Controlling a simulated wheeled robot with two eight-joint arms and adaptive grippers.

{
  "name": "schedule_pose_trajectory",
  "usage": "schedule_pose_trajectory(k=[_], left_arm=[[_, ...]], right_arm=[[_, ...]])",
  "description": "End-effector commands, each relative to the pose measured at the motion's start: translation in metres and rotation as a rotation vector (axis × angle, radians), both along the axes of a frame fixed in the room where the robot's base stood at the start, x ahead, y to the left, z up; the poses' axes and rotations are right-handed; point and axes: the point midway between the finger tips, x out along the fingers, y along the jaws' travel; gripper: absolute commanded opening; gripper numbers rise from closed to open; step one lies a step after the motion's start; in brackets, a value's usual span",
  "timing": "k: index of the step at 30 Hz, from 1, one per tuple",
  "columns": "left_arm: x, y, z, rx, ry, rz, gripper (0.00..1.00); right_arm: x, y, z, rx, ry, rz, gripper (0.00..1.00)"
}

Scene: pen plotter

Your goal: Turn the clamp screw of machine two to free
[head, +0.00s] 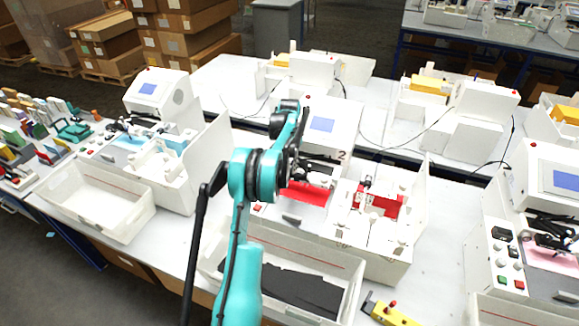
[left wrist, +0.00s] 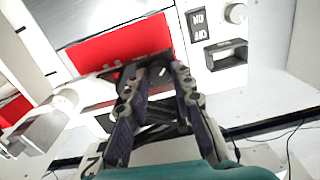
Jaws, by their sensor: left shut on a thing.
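Machine two (head: 340,133), white with a blue screen and a "2" on its front, stands mid-picture in the head view. A red sheet (head: 306,194) lies on its bed; it also shows in the left wrist view (left wrist: 115,50). My left gripper (head: 300,172) is down at the machine's dark plotting head, partly hidden by my teal arm. In the left wrist view my left gripper (left wrist: 155,72) has its fingers converging on a small dark part, seemingly the clamp screw (left wrist: 157,71). The fingertips largely hide it, so its turn position cannot be told. My right gripper is not in view.
A white bin (head: 345,262) with dark sheets stands in front of machine two. A white fixture with red blocks (head: 378,204) is to its right. A switch panel (left wrist: 198,25) and knob (left wrist: 235,13) are near the fingers. Another plotter (head: 160,95) stands left.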

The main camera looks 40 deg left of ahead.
Motion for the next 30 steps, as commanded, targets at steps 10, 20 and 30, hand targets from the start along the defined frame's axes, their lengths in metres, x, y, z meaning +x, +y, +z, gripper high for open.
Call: schedule_pose_trajectory(k=[10, 20, 30], left_arm=[[0.000, 0.001, -0.001, 0.000, 0.001, 0.278, 0.00], [-0.001, 0.001, -0.001, 0.000, 0.001, 0.593, 0.00], [-0.001, 0.001, 0.000, 0.000, 0.001, 0.915, 0.00]], right_arm=[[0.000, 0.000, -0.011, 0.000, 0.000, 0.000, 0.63], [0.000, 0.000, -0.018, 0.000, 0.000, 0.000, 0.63], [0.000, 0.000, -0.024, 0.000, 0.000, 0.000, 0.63]])
